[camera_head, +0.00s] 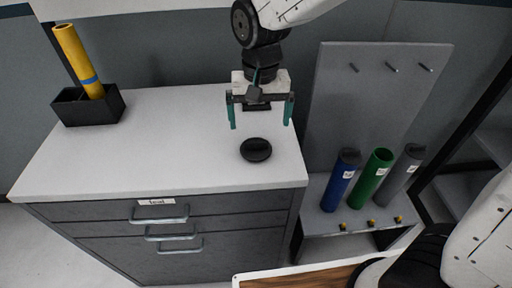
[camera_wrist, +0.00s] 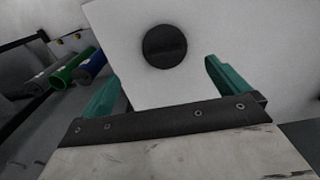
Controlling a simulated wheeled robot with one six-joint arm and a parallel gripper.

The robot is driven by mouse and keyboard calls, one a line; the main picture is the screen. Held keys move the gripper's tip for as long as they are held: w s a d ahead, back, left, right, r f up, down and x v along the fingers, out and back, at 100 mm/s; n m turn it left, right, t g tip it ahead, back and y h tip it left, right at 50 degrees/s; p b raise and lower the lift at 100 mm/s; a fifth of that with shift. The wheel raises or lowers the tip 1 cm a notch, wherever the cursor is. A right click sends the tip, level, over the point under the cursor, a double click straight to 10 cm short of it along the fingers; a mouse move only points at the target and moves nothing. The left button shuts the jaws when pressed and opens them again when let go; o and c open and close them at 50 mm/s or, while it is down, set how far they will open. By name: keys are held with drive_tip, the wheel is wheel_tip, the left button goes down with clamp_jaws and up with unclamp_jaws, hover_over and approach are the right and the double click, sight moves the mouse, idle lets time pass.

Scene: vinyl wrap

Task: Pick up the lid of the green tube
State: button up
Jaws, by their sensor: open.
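A round black lid (camera_head: 256,149) lies on the white top of the drawer cabinet, near its right front edge. In the wrist view the lid (camera_wrist: 164,46) shows a raised bar across its face. My gripper (camera_head: 261,113) is open and empty, with its teal fingers spread, above the countertop and just behind the lid. In the wrist view the fingers (camera_wrist: 160,85) stand wide to either side, with the lid apart from them. The green tube (camera_head: 371,179) stands on the rack at right, its top end open with no lid on it.
A blue tube (camera_head: 340,181) and a grey tube (camera_head: 401,176) with dark tops flank the green tube on the rack (camera_head: 322,223). A black holder (camera_head: 88,106) with a yellow roll stands at the left of the white countertop (camera_head: 160,150). The countertop's middle is clear.

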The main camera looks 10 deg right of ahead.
sight(256, 142)
drive_tip(key=f, duration=0.8)
drive_tip(key=shift+w+a+f, duration=0.1)
drive_tip(key=shift+a+f, duration=0.05)
drive_tip(key=shift+a, duration=0.25)
drive_tip(key=c, duration=1.1)
